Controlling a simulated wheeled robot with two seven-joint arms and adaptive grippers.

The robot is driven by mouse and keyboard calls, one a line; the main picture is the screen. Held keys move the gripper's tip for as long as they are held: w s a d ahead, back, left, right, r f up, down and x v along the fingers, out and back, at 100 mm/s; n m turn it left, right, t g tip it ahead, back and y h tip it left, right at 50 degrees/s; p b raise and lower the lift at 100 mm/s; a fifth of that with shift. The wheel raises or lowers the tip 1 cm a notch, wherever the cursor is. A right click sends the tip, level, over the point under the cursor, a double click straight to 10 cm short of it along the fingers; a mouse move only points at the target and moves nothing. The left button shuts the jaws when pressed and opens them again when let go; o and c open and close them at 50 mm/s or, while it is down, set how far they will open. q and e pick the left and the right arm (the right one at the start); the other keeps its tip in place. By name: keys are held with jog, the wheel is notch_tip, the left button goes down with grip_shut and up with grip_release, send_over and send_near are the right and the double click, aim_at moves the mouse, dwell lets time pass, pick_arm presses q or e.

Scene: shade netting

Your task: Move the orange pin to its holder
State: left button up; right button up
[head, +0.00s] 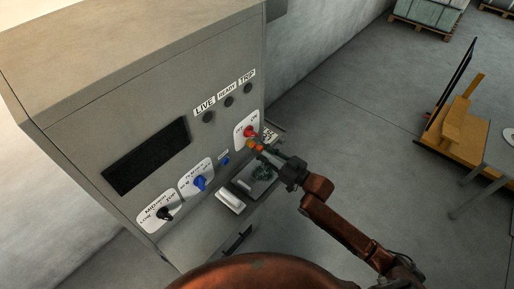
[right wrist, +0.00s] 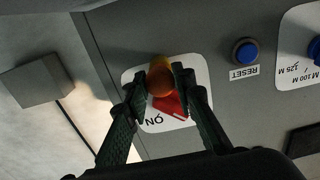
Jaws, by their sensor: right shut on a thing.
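The orange pin (right wrist: 160,76) is between the fingertips of my right gripper (right wrist: 157,84), which is shut on it. In the head view the pin (head: 254,144) is just below the red switch (head: 250,131) on the grey cabinet's front. In the right wrist view the red switch (right wrist: 171,104) on its white ON plate is partly hidden behind the pin and fingers. I cannot tell whether the pin touches the switch or plate. I cannot make out the pin's holder for certain. My left gripper is not in view.
The cabinet (head: 100,122) carries a black knob (head: 164,213), a blue knob (head: 200,183) and a blue RESET button (right wrist: 245,51). A grey block (right wrist: 45,79) lies beyond the cabinet's edge. An orange cart (head: 458,135) stands at right; the floor between is clear.

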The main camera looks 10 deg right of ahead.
aim_at(262, 151)
grip_shut()
jog(key=shift+p+v, duration=0.45)
jog(key=shift+v, duration=0.45)
jog(key=shift+p+v, duration=0.3)
jog(key=shift+v, duration=0.5)
jog(key=shift+p+v, duration=0.3)
jog(key=shift+v, duration=0.65)
jog(key=shift+d, duration=0.1)
jog(key=shift+p+v, duration=0.65)
jog(key=shift+v, duration=1.25)
